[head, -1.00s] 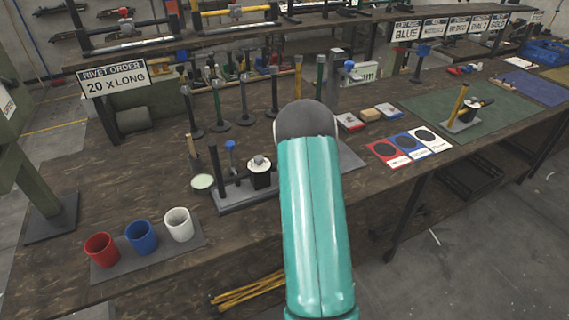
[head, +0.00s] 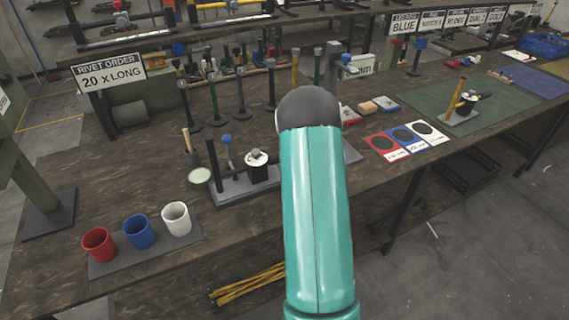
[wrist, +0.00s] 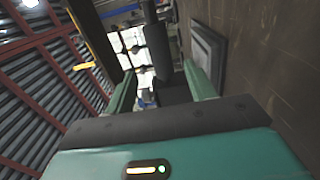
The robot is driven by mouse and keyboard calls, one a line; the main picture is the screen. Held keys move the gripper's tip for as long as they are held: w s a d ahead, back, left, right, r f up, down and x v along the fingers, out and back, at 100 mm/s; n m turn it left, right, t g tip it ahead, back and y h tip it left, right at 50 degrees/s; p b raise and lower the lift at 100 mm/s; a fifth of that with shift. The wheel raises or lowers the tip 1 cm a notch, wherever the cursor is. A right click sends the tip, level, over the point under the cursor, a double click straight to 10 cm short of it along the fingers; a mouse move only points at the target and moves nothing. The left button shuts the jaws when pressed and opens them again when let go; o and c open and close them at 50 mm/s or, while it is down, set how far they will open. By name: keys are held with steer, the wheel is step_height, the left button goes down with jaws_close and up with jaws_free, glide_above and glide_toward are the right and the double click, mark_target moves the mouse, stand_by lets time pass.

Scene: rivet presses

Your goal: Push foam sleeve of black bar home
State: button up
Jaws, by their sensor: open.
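In the wrist view my gripper (wrist: 160,72) is open, with one green finger on each side. A dark, thick cylinder (wrist: 158,52), which looks like a foam sleeve on a thinner black bar (wrist: 149,11), shows between and beyond the fingers. I cannot tell whether it touches a finger or how far the sleeve sits along the bar. In the head view my teal arm hides my gripper and whatever is directly behind it.
A grey-based press (head: 228,190) with a black post stands left of my arm. Red (head: 99,245), blue (head: 139,233) and white (head: 177,219) cups sit at the front left. Several upright tools stand behind. Coloured cards (head: 405,140) and a green mat (head: 440,85) lie to the right.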

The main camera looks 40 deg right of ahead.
steer(key=v, duration=0.4)
steer(key=shift+s+a, duration=0.15)
steer(key=shift+s, duration=0.25)
steer(key=shift+w+r, duration=0.2)
steer(key=shift+w, duration=0.05)
steer(key=w+a+r+m+g, duration=0.3)
steer(key=a+r+m, duration=0.1)
steer(key=a+r, duration=0.25)
steer(key=w+a+r+m+g, duration=0.35)
steer(key=a+r, duration=0.25)
steer(key=r, duration=0.2)
steer(key=s+a+r+m+g+y, duration=0.2)
steer(key=s+a+r+m, duration=0.1)
steer(key=s+a, duration=0.6)
steer(key=s+a+r+m+g+y, duration=0.3)
steer(key=s+a+r+m, duration=0.1)
steer(key=s+a, duration=0.6)
steer(key=shift+s+a+r, duration=0.25)
steer(key=shift+a+r, duration=0.2)
steer(key=shift+a, duration=0.8)
